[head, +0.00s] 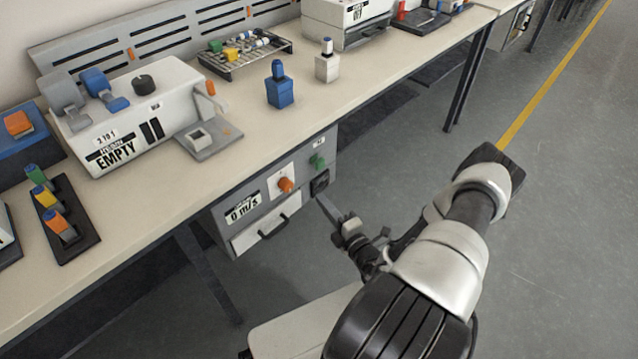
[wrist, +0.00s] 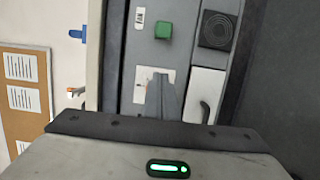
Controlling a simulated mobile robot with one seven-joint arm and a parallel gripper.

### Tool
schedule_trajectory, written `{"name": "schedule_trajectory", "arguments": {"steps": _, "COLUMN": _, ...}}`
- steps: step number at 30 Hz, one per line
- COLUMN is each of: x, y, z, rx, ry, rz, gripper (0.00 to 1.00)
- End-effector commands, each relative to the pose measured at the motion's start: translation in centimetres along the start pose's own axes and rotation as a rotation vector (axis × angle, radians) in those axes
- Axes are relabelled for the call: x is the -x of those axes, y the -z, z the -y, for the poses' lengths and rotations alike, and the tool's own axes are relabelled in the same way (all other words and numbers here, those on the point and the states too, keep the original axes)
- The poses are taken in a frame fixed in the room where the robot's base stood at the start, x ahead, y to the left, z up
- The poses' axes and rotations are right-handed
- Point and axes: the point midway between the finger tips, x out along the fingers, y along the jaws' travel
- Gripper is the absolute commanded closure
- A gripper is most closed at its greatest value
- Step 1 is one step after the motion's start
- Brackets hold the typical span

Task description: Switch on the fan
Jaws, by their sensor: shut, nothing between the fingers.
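The grey fan unit (head: 275,205) hangs under the bench. Its display (head: 243,209) reads 0 m/s. An orange knob (head: 285,184) sits on a white plate, and a green button (head: 317,161) is at its upper right. A dark square grille (head: 320,183) is below the button. My gripper (head: 322,200) is shut and empty just in front of the unit's right end. In the wrist view the shut fingers (wrist: 163,85) cover part of the white plate (wrist: 142,84), hiding the orange knob. The green button (wrist: 163,30) and grille (wrist: 217,30) lie beyond the fingertips. Contact cannot be told.
A drawer with a dark handle (head: 273,227) is below the display. The bench top (head: 300,130) overhangs the unit and bears a white machine marked EMPTY (head: 150,110), a blue block (head: 280,92) and a white block (head: 327,66). The floor (head: 540,230) at right is clear.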

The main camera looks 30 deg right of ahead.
Motion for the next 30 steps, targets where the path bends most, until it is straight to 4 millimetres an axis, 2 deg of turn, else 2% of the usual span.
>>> {"name": "schedule_trajectory", "arguments": {"steps": 5, "x": -2.5, "y": 0.1, "z": 0.1, "rx": 0.003, "ry": -0.003, "rz": -0.004, "gripper": 1.00}}
{"name": "schedule_trajectory", "arguments": {"steps": 15, "x": -9.7, "y": 0.1, "z": 0.1, "rx": 0.004, "ry": -0.003, "rz": -0.004, "gripper": 1.00}}
{"name": "schedule_trajectory", "arguments": {"steps": 21, "x": -10.4, "y": -2.8, "z": 0.1, "rx": 0.004, "ry": -0.002, "rz": -0.001, "gripper": 1.00}}
{"name": "schedule_trajectory", "arguments": {"steps": 30, "x": -10.6, "y": -3.9, "z": -0.1, "rx": 0.001, "ry": -0.001, "rz": -0.002, "gripper": 1.00}}
